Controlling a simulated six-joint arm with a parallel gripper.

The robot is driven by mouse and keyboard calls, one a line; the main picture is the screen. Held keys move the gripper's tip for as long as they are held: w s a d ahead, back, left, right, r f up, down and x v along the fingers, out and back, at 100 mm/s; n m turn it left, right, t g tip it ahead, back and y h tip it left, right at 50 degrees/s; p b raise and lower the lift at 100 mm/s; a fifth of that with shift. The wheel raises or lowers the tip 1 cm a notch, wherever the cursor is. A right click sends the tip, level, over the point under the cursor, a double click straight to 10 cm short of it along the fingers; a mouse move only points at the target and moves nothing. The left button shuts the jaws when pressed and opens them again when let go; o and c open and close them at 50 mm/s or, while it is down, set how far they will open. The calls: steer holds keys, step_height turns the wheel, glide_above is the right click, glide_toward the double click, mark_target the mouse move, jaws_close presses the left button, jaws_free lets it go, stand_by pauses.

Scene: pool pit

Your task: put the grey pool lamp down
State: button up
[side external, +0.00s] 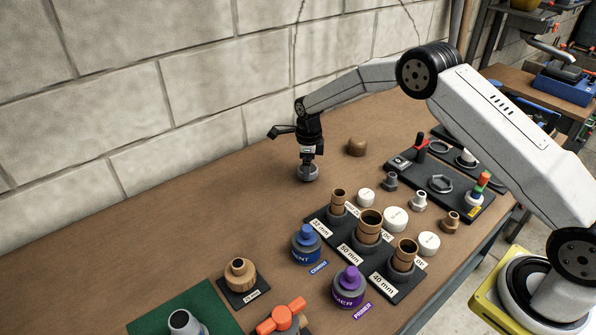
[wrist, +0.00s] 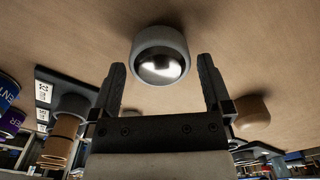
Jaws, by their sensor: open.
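The grey pool lamp (side external: 309,174) stands on the bare brown bench top, directly below my gripper (side external: 307,160) in the side view. In the wrist view the lamp (wrist: 160,36) is a grey round housing with a shiny, domed lens, just beyond and between the fingertips. My gripper (wrist: 160,68) is open, its two fingers apart with nothing held between them. A gap shows between each finger and the lamp in the wrist view. In the side view the fingertips are too small to tell whether they touch the lamp.
A brown cap (side external: 357,147) sits right of the lamp. Nearer are black racks (side external: 322,238) with brown pipe pieces, a blue cement tin (side external: 306,247) and a purple primer tin (side external: 348,288). A dark tray (side external: 468,206) lies right. The bench left of the lamp is clear, up to the block wall.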

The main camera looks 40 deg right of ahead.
step_height(320, 180, up, 10)
steer(key=shift+r, duration=0.15)
stand_by(0.3)
stand_by(0.4)
steer(key=shift+s, duration=0.15)
steer(key=s+a+r+n+t, duration=0.1)
steer(key=s+a+n+t, duration=0.1)
steer(key=s+n, duration=2.5)
steer(key=s, duration=0.3)
steer(key=shift+r+t, duration=0.3)
steer(key=shift+r, duration=0.1)
